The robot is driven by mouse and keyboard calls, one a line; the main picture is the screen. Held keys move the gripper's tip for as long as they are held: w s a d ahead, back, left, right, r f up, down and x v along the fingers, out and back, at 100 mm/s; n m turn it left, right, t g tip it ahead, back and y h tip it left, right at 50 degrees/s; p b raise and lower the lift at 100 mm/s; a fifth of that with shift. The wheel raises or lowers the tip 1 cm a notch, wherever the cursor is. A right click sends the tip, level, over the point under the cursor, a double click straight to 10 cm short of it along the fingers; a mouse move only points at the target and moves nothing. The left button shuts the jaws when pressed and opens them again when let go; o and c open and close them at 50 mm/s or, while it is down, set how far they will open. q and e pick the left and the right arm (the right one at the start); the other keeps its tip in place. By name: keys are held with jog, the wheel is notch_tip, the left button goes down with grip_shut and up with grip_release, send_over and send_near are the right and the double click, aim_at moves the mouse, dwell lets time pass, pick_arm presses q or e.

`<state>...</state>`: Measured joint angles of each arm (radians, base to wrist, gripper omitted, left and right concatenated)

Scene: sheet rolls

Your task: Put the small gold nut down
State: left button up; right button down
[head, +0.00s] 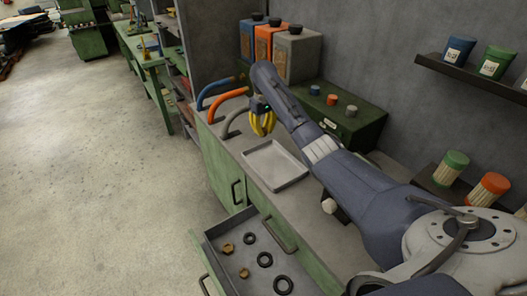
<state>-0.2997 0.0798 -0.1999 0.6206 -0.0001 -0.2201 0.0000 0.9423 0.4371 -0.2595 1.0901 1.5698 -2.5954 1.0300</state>
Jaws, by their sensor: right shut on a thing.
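My right gripper (263,123), with yellow fingers, hangs above the counter, just behind the grey tray (276,166). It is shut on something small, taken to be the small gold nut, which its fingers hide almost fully. The shallow grey tray on the counter looks empty. My left gripper is not in view.
An open drawer (213,255) below the counter holds brown-gold nuts (228,248) and black rings (265,259). Curved blue, orange and grey handles (222,100) stand left of the gripper. A green box (345,125) and canisters (297,55) stand behind.

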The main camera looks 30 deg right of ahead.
aim_at(263, 155)
jog(key=shift+f, duration=5.35)
jog(key=shift+f, duration=0.15)
jog(key=c, duration=1.4)
grip_release()
jog(key=shift+o, duration=0.2)
notch_tip(263, 155, up, 12)
jog(key=shift+r, duration=0.15)
